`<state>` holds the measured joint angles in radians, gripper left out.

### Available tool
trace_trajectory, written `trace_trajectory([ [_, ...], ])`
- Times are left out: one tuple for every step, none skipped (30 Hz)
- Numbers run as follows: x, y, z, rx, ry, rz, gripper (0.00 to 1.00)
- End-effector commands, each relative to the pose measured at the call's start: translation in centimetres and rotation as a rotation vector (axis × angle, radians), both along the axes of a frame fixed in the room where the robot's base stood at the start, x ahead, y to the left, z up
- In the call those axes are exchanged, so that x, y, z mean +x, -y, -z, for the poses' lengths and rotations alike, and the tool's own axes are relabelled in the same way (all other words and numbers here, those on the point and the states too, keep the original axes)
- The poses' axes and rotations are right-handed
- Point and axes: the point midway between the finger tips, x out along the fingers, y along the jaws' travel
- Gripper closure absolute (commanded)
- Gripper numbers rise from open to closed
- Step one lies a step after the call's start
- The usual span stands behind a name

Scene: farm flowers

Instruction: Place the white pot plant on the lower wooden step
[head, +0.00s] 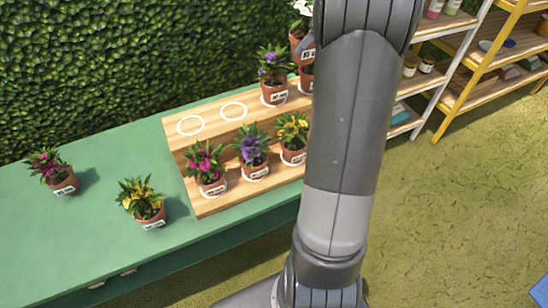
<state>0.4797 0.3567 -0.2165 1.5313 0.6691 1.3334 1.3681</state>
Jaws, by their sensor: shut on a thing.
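The white pot plant (301,10) is at the top centre, its white flowers and part of its terracotta pot showing beside my arm. My gripper (308,43) is mostly hidden behind my arm; a small grey part shows at the pot, and it is shut on this plant, holding it above the upper step. The lower wooden step (218,205) carries a magenta plant (205,165), a purple plant (252,148) and a yellow plant (293,132), each on a white ring. My arm hides the step's right end.
The upper step (212,129) has two empty white rings at left, a purple-pink plant (272,70) and another pot (307,78) partly hidden. A magenta plant (49,168) and yellow plant (141,201) stand on the green table (100,225). Shelves (465,60) stand at right.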

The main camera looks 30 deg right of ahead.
Motion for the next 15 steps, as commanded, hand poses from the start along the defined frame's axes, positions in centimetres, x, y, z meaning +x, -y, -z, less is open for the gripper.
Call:
trace_trajectory([
  [-2.2, 2.0, -0.2, -0.001, 0.001, 0.002, 0.58],
  [-3.5, 2.9, -0.2, 0.0, 0.0, -0.004, 0.58],
  [-5.2, 4.1, -0.2, 0.0, 0.001, -0.009, 0.58],
  [-6.4, 4.9, -0.3, 0.0, 0.002, -0.015, 0.58],
  [-7.7, 5.7, -0.3, 0.0, 0.002, -0.018, 0.58],
  [-9.4, 6.6, -0.3, 0.001, 0.001, -0.024, 0.58],
  [-10.5, 7.2, -0.4, -0.001, 0.001, -0.029, 0.58],
  [-11.6, 7.7, -0.4, 0.0, 0.002, -0.034, 0.58],
  [-13.0, 8.3, -0.5, 0.0, 0.001, -0.039, 0.58],
  [-13.9, 8.7, -0.5, -0.001, 0.001, -0.042, 0.58],
  [-14.8, 9.0, -0.5, -0.001, 0.001, -0.046, 0.58],
  [-16.0, 9.5, -0.6, -0.001, 0.001, -0.05, 0.58],
  [-16.6, 9.7, -0.6, -0.001, 0.001, -0.052, 0.58],
  [-17.4, 9.9, -0.6, 0.0, 0.002, -0.055, 0.58],
  [-18.2, 10.2, -0.6, 0.0, 0.001, -0.059, 0.58],
])
